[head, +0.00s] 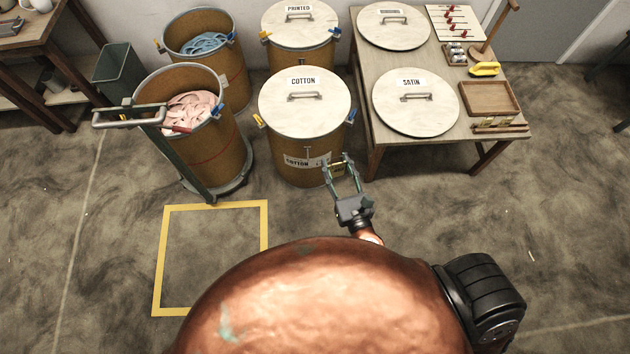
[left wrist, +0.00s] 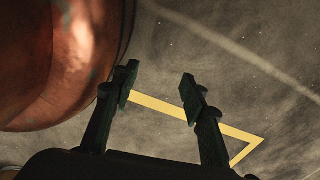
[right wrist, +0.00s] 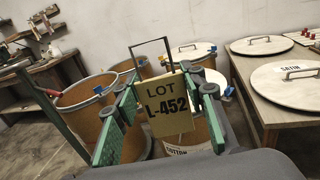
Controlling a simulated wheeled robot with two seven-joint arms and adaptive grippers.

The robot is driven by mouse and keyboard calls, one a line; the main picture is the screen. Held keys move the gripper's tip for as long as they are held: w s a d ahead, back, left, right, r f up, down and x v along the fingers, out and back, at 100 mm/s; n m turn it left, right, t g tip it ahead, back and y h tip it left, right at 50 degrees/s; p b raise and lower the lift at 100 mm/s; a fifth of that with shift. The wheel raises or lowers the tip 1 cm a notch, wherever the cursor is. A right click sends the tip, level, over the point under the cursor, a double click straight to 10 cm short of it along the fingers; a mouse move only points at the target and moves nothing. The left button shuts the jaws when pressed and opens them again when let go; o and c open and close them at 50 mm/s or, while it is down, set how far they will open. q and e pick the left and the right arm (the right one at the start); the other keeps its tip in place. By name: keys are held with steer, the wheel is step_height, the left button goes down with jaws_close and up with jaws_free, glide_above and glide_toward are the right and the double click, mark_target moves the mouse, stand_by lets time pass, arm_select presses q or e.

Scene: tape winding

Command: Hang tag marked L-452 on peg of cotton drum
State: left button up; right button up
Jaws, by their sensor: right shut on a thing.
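The cotton drum (head: 305,100) stands upright with its lid on, and a COTTON label and a small upright peg (head: 307,153) show on its front. My right gripper (head: 340,166) is in front of the drum, by the right end of the label. It is shut on the tan tag (right wrist: 168,105), which reads LOT L-452 and has a dark wire loop above it. In the right wrist view the drum's front (right wrist: 182,151) shows partly behind the tag; the peg is hidden. My left gripper (left wrist: 156,85) is open and empty above the floor.
The table (head: 375,135) at right bears the satin lid (head: 415,101), another lid, a wooden tray (head: 490,98) and a rack of red-ended pieces. Other drums (head: 180,130) and a green cart post stand at left. The floor inside the yellow outline (head: 210,203) is clear.

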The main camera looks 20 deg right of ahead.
arm_select(q)
steer(key=w+d+r+b, duration=0.3)
steer(key=w+b, duration=0.6)
step_height(320, 180, up, 15)
steer(key=w+b, duration=0.3)
steer(key=b, duration=0.7)
arm_select(e)
steer(key=w+a+f+m+g+h, duration=0.1)
steer(key=w+f, duration=0.4)
steer(key=f, duration=0.8)
steer(key=w+a+f+m+g+h, duration=0.15)
steer(key=w+f, duration=0.35)
steer(key=f, duration=0.8)
steer(key=w+a+f+h, duration=0.1)
steer(key=w+f, duration=0.4)
steer(key=f, duration=0.9)
arm_select(q)
steer(key=w+d+f+t+h+b, duration=0.1)
steer(key=w+d+f+t+b, duration=0.1)
steer(key=w+d+f, duration=0.3)
steer(key=shift+w+f+n+h+b, duration=0.3)
steer(key=shift+w+f+h+b, duration=0.1)
steer(key=shift+f, duration=0.55)
arm_select(e)
steer(key=x, duration=1)
steer(key=shift+w+r, duration=0.25)
steer(key=shift+r, duration=0.05)
steer(key=shift+a, duration=0.15)
